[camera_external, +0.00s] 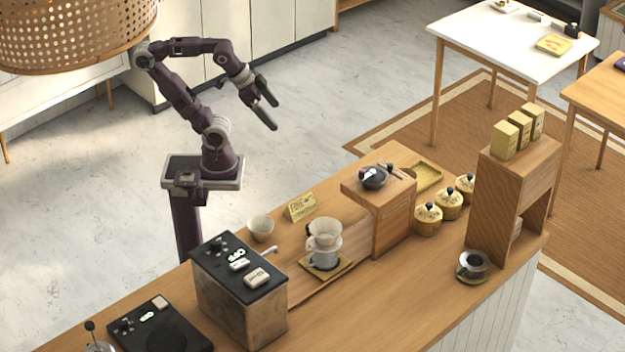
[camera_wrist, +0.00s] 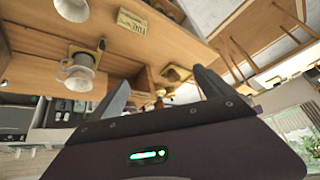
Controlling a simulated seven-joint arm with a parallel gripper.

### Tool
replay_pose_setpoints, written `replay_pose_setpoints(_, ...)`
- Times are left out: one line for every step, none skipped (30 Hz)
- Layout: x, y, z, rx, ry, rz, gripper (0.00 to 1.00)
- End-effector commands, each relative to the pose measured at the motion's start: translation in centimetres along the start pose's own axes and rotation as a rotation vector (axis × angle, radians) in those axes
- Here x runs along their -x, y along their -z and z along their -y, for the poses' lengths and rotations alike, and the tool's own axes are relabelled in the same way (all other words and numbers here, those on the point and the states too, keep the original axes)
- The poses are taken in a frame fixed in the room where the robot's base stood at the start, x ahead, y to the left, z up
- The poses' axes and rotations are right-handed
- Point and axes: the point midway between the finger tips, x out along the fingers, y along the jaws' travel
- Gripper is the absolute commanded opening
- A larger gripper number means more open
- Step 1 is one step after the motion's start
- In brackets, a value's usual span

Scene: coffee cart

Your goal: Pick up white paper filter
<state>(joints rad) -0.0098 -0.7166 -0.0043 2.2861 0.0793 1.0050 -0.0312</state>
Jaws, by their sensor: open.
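A white, ribbed, cup-shaped paper filter (camera_external: 260,228) stands on the wooden counter, left of the small sign. What looks like the same filter shows at the top left edge of the wrist view (camera_wrist: 72,9), partly cut off. My gripper (camera_external: 271,110) is raised in the air behind the counter, well above and apart from the filter. Its two dark fingers are spread with nothing between them; they also show in the wrist view (camera_wrist: 162,76).
A dripper on a glass server (camera_external: 324,240) stands right of the filter, and a dark-topped machine (camera_external: 240,290) stands in front of it. A small sign (camera_external: 300,207) is close by. A wooden box (camera_external: 393,215) carries a dark bowl (camera_external: 373,178). The air around my gripper is clear.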

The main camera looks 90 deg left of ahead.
Motion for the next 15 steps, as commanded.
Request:
replay_pose_setpoints(-0.8,1.7,1.2,-0.008,0.054,-0.052,0.92)
replay_pose_setpoints(-1.1,3.0,1.9,-0.018,0.085,-0.093,0.92)
replay_pose_setpoints(-1.5,4.6,2.9,-0.034,0.127,-0.148,0.92)
replay_pose_setpoints(-1.7,5.9,3.5,-0.050,0.156,-0.192,0.92)
replay_pose_setpoints(-1.9,7.3,4.1,-0.070,0.183,-0.238,0.92)
replay_pose_setpoints(-2.0,9.1,4.7,-0.101,0.215,-0.301,0.92)
replay_pose_setpoints(-2.1,10.6,5.1,-0.129,0.236,-0.350,0.92)
replay_pose_setpoints(-2.2,12.1,5.3,-0.161,0.252,-0.401,0.92)
replay_pose_setpoints(-2.3,14.1,5.4,-0.214,0.268,-0.473,0.92)
replay_pose_setpoints(-2.4,15.6,5.2,-0.260,0.272,-0.528,0.92)
replay_pose_setpoints(-2.5,17.1,4.8,-0.314,0.267,-0.584,0.92)
replay_pose_setpoints(-2.6,18.9,3.8,-0.395,0.245,-0.661,0.92)
replay_pose_setpoints(-2.9,20.1,2.6,-0.464,0.213,-0.716,0.92)
replay_pose_setpoints(-3.2,20.9,1.2,-0.538,0.167,-0.769,0.92)
replay_pose_setpoints(-3.7,21.5,-1.1,-0.638,0.080,-0.828,0.92)
